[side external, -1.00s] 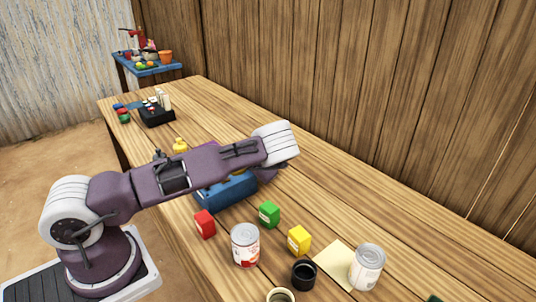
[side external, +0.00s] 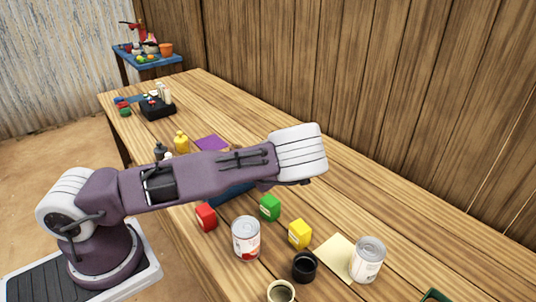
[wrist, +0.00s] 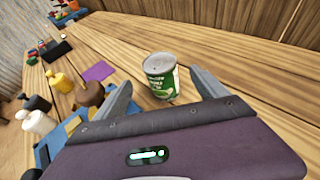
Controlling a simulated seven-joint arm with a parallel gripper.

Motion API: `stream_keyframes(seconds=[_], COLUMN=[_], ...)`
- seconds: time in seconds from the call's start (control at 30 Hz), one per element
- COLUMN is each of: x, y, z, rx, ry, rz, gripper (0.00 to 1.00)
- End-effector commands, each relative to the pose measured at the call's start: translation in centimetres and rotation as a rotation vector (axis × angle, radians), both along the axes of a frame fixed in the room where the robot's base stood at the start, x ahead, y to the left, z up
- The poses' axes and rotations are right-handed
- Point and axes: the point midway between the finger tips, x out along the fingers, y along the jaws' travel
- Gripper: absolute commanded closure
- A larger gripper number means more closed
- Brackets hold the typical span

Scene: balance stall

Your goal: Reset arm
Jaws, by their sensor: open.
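My gripper (wrist: 162,77) is open in the wrist view, its two grey fingers spread apart. A green-labelled can (wrist: 161,76) stands upright on the table and shows between the fingers; I cannot tell how far beyond them it is. It is not visible in the side view, where my arm stretches over the table and hides my fingers. A blue tray-like object (side external: 228,195) lies partly hidden under my arm.
The wall side is clear.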

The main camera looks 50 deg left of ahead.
Motion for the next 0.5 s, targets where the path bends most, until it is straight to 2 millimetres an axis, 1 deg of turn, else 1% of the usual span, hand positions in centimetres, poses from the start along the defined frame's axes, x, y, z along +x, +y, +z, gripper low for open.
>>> stream_keyframes(seconds=[0.17,0.27,0.37,0.4,0.43,0.47,0.5], x=[0.0,-0.2,-0.8,-1.2,-1.7,-2.5,-3.6], y=[0.1,0.7,1.6,2.0,1.6,0.3,-1.5], z=[0.2,1.8,4.9,6.4,7.1,7.1,7.8], rx=[-0.012,-0.134,-0.372,-0.474,-0.564,-0.676,-0.832], ry=[-0.008,-0.086,-0.241,-0.31,-0.352,-0.376,-0.418], rz=[0.009,0.1,0.275,0.348,0.406,0.474,0.571], gripper=[0.17,0.17,0.17,0.17,0.17,0.17,0.17])
